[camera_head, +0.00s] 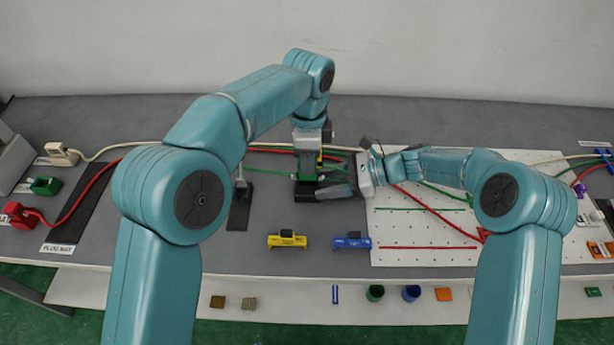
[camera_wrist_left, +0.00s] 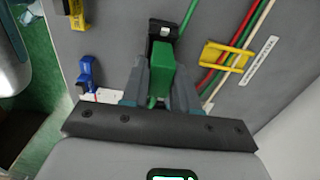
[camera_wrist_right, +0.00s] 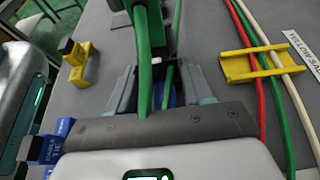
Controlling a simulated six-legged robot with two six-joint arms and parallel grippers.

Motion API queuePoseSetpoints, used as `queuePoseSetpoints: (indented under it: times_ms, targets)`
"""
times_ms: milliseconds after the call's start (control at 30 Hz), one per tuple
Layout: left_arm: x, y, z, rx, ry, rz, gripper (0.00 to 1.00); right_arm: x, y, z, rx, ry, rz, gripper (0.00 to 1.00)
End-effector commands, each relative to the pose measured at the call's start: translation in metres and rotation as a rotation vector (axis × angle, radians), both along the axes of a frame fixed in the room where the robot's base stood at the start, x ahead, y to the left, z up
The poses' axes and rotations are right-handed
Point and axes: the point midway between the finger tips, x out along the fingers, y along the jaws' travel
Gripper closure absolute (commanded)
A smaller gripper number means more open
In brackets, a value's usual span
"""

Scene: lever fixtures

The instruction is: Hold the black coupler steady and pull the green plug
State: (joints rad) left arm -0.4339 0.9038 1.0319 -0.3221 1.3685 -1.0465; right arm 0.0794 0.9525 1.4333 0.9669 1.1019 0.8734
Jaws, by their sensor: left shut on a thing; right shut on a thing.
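The green plug (camera_wrist_left: 160,75) sits between the fingers of my left gripper (camera_wrist_left: 160,85). The black coupler (camera_wrist_left: 162,32) shows just beyond it in the left wrist view, with a green cable at its far end. In the head view my left gripper (camera_head: 307,157) reaches down from above over a dark base. My right gripper (camera_head: 332,190) comes in low from the right and is shut, apparently on the black coupler; the contact is partly hidden. In the right wrist view the green plug (camera_wrist_right: 144,40) and its cable run above and across my right gripper (camera_wrist_right: 160,75).
A yellow fixture (camera_head: 287,241) and a blue fixture (camera_head: 352,242) stand in front. A white pegboard (camera_head: 420,225) lies at right. A dark plug mat (camera_head: 82,210) lies at left. Red, green and white cables run along the back through a yellow clip (camera_wrist_left: 225,56).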

Motion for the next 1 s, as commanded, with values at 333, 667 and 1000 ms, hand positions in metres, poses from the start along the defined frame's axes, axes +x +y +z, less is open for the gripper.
queuePoseSetpoints:
  times_ms: [333,667,1000]
  targets:
    - [0.0,0.0,0.014,-0.001,-0.002,0.0,1.0,0.0,0.0,0.0,-0.001,0.0,-0.001,0.86]
    - [0.0,0.0,0.016,-0.001,-0.001,0.0,1.0,0.0,0.0,0.0,-0.001,0.0,-0.001,0.86]
    - [0.0,0.0,0.029,-0.001,-0.002,0.0,1.0,0.0,0.0,0.0,-0.001,0.0,-0.001,0.86]
